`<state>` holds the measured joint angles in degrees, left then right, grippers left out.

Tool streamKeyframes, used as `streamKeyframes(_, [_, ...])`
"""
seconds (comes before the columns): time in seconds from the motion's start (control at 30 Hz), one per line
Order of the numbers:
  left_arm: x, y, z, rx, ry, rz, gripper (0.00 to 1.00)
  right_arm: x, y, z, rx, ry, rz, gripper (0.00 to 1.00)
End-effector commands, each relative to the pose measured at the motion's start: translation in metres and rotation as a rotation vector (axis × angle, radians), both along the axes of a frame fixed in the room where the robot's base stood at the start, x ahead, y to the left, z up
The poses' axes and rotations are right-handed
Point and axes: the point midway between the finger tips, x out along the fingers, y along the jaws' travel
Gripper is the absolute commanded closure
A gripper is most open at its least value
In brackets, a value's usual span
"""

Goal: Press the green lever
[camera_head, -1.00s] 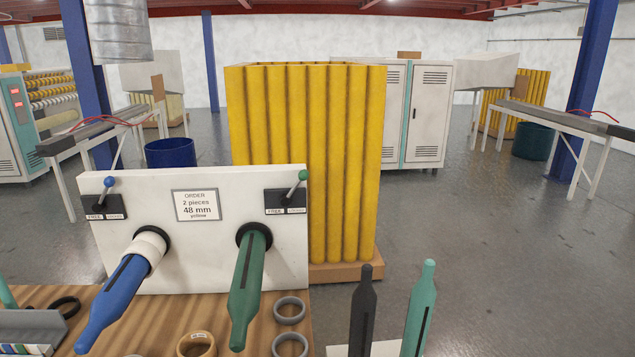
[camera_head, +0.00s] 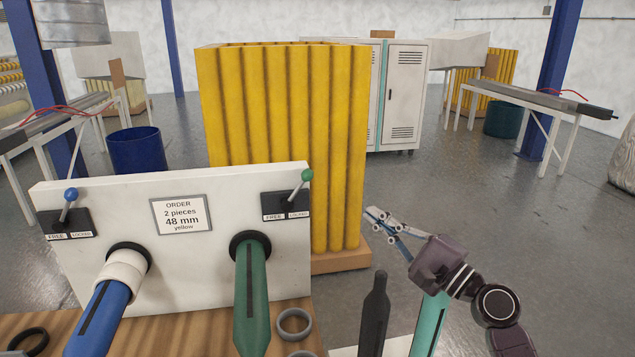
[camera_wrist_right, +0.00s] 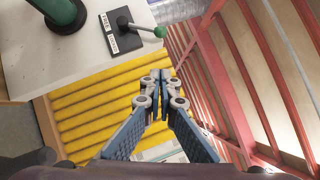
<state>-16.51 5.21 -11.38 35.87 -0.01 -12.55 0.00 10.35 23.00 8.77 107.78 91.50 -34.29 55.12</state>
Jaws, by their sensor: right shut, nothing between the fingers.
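The green lever (camera_head: 307,175) stands on a black plate marked FREE and LOCKED at the upper right of the white panel (camera_head: 215,260). Its ball knob leans to the right, toward the LOCKED side. In the right wrist view the green lever (camera_wrist_right: 159,32) shows at the top, above and apart from my fingertips. My right gripper (camera_head: 372,213) is right of the panel, lower than the lever and clear of it. Its fingers are shut and empty, as the wrist view (camera_wrist_right: 160,78) also shows. My left gripper is not in view.
A blue lever (camera_head: 70,194) sits at the panel's left. Below are a blue spindle (camera_head: 95,320) with a white roll (camera_head: 122,276) and a green spindle (camera_head: 252,290). Upright dark (camera_head: 374,315) and teal (camera_head: 428,325) pieces stand below my right arm. Yellow tubes (camera_head: 285,130) stand behind the panel.

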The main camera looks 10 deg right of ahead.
Motion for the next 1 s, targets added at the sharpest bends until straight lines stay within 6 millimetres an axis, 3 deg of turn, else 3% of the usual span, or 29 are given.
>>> streamKeyframes(0.2, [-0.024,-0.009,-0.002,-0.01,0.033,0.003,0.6,0.0,0.001,0.0,-0.003,0.001,0.0,1.0])
streamKeyframes(0.37, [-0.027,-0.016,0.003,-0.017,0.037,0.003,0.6,0.007,0.005,0.003,0.0,-0.001,0.002,1.0])
streamKeyframes(0.83, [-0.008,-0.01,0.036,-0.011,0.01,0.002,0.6,0.083,0.052,0.026,-0.001,-0.001,0.002,1.0])
streamKeyframes(1.0, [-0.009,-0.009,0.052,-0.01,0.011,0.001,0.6,0.088,0.073,0.035,-0.003,0.0,0.002,1.0])
